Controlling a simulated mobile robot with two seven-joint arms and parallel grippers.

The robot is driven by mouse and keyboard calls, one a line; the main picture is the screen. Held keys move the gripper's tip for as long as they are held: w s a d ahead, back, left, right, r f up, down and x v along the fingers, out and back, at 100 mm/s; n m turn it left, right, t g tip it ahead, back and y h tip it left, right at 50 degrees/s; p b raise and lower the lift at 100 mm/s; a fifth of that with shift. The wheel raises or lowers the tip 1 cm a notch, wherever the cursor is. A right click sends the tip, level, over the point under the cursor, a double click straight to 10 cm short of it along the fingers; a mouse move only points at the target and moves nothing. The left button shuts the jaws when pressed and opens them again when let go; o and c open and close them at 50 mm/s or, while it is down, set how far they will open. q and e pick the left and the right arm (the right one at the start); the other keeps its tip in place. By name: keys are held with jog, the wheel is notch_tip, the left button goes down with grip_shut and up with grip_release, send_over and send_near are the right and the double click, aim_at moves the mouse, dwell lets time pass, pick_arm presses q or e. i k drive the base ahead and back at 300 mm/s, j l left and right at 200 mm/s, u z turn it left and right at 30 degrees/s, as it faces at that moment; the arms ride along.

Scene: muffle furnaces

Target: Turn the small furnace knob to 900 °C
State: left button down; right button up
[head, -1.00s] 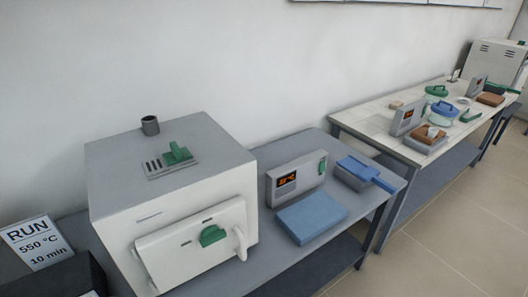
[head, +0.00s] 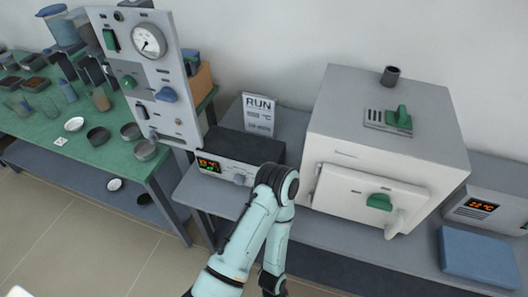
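A low control box (head: 240,146) with a dark top stands left of the white furnace (head: 385,130). Its front has a lit display (head: 208,165), too small to read surely, and a grey-blue knob (head: 239,180). The knob's pointer and any scale are too small to read. The white furnace has a closed door (head: 350,188) with a green handle piece (head: 379,202). Which unit is the small furnace I cannot tell. One of my arms rises from the bottom, its bent joint just right of the knob, hiding the box's right front.
A tall gauge panel (head: 150,75) is at left, beside a green table (head: 95,150) with bowls and jars. At right are a unit with a lit display (head: 481,205) and a blue slab (head: 478,257).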

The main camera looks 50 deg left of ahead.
aim_at(239, 179)
jog(key=k+u, duration=0.1)
jog(key=u, duration=2.05)
